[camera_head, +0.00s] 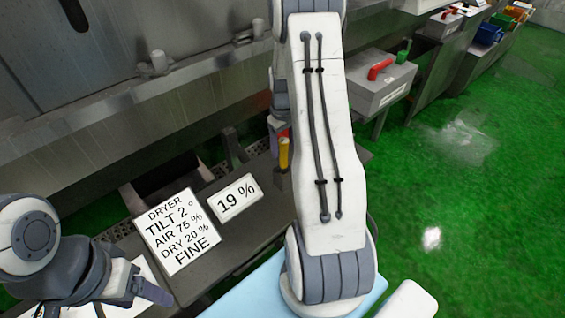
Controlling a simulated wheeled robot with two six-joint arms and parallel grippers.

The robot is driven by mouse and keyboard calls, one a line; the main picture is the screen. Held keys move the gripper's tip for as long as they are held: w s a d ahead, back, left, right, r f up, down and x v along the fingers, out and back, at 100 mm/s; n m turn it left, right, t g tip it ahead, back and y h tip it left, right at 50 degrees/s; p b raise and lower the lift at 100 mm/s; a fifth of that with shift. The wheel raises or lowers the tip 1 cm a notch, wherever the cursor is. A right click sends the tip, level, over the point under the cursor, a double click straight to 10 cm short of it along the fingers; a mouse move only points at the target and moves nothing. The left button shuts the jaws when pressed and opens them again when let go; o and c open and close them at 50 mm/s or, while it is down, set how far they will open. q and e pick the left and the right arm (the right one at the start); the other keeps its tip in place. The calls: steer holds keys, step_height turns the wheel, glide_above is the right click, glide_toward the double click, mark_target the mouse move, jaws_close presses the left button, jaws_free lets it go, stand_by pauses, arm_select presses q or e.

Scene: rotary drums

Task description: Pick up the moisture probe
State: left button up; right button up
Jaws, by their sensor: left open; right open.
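My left gripper (150,290) is low at the left, over the front of the grey bench and just below the large sign; its jaws are open and nothing shows between them. A small upright item with yellow and red parts (284,152) stands at the bench's right part, partly covered by my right arm. I cannot tell whether it is the moisture probe; no other clear probe shows.
A white sign (178,232) reads dryer tilt, air, dry 20 % and FINE. A smaller sign (236,197) reads 19 %. A grey box (380,88) with a red handle stands at the right. A light blue surface (245,296) lies at the bottom. Green floor fills the right.

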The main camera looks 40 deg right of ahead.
mark_target(284, 157)
step_height(284, 157, down, 5)
steer(key=shift+d+r+p, duration=0.1)
steer(key=shift+r+p, duration=0.05)
steer(key=shift+p, duration=1.05)
steer(key=shift+f, duration=0.35)
jaws_close()
